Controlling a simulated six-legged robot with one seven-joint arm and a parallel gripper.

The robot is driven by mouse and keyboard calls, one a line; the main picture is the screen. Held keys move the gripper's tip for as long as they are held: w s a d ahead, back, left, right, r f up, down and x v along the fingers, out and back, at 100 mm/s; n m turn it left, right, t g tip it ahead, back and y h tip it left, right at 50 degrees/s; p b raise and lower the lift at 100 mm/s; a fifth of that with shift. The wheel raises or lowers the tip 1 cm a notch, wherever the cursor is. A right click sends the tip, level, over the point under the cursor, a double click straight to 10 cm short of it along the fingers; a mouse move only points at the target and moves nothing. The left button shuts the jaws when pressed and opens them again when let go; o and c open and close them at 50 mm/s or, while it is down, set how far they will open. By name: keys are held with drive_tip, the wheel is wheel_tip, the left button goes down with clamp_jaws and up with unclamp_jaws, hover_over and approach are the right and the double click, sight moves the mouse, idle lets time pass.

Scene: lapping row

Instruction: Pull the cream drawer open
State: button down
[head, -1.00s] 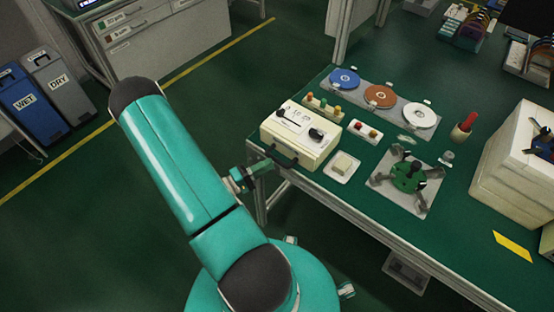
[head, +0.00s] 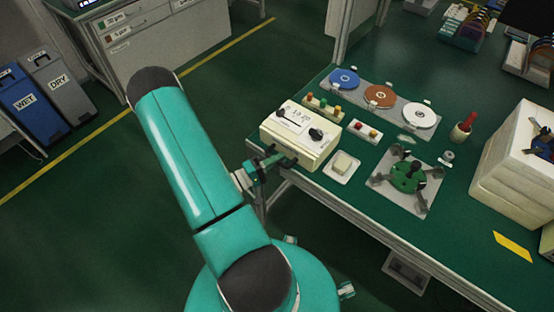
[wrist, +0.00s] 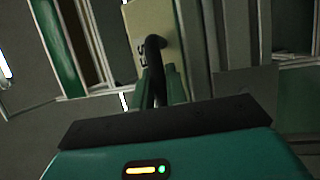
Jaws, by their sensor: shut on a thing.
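The cream drawer is in the front of a cream box (head: 302,135) at the near left corner of the green bench. Its cream front (wrist: 148,22) shows in the wrist view, with a dark bar handle (wrist: 154,52) standing out from it. My gripper (head: 277,161) is at the handle, in front of the box. In the wrist view its two green fingers (wrist: 160,84) are shut on the handle, one on each side. The drawer looks closed, but my gripper hides part of its front in the head view.
On the bench are a small pale block on a tray (head: 343,166), a green fixture on a plate (head: 407,177), three discs on a grey strip (head: 381,97) and a white box (head: 515,165). Open floor lies left of the bench.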

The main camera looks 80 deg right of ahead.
drive_tip(key=w+a, duration=0.4)
drive_tip(key=a, duration=0.5)
drive_tip(key=shift+w+a, duration=0.15)
drive_tip(key=shift+a, duration=0.1)
drive_tip(key=c, duration=1.7)
unclamp_jaws()
drive_tip(key=v, duration=1.3)
drive_tip(key=shift+w+a, duration=0.3)
